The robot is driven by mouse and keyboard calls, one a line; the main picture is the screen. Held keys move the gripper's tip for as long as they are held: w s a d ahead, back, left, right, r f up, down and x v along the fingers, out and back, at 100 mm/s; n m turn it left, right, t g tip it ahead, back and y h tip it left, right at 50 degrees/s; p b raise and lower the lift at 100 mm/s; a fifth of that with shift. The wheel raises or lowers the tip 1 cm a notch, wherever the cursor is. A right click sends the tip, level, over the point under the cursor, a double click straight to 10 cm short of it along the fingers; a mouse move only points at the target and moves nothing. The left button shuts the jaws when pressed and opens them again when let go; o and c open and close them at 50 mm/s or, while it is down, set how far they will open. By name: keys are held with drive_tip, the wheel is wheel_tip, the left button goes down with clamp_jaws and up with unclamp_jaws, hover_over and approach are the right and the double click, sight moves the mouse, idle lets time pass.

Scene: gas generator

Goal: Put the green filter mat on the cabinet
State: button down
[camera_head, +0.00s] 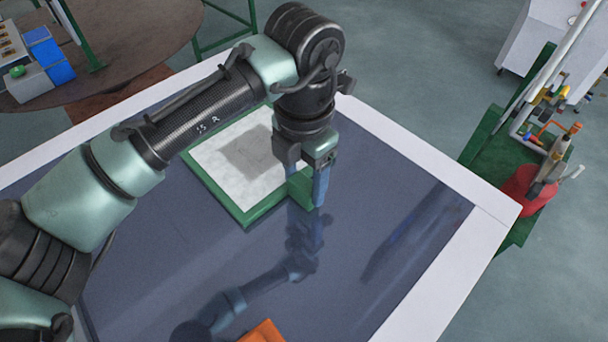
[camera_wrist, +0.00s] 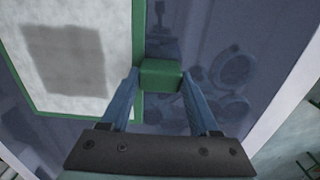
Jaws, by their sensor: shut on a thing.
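The green filter mat (camera_head: 223,195) is a pale grey-white pad with a darker grey square and a green frame. It shows flat over the dark glossy top of the cabinet (camera_head: 400,240), partly behind my arm. I cannot tell whether it rests on that top or is slightly above it. My gripper (camera_head: 308,188) has its blue fingers shut on the green block at the mat's right edge. In the wrist view, my gripper (camera_wrist: 160,85) has one finger on each side of that block, and the mat (camera_wrist: 75,60) extends to the upper left.
The dark top has a white rim (camera_head: 470,225) and clear room to the right and front. An orange object (camera_head: 262,332) shows at the bottom edge. A brown round table (camera_head: 120,45) is at back left. Green-based equipment with a red part (camera_head: 528,190) stands at right.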

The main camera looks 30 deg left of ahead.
drive_tip(key=shift+f, duration=0.1)
drive_tip(key=shift+c, duration=0.6)
unclamp_jaws()
wheel_tip(320, 180, up, 12)
drive_tip(key=b, duration=0.1)
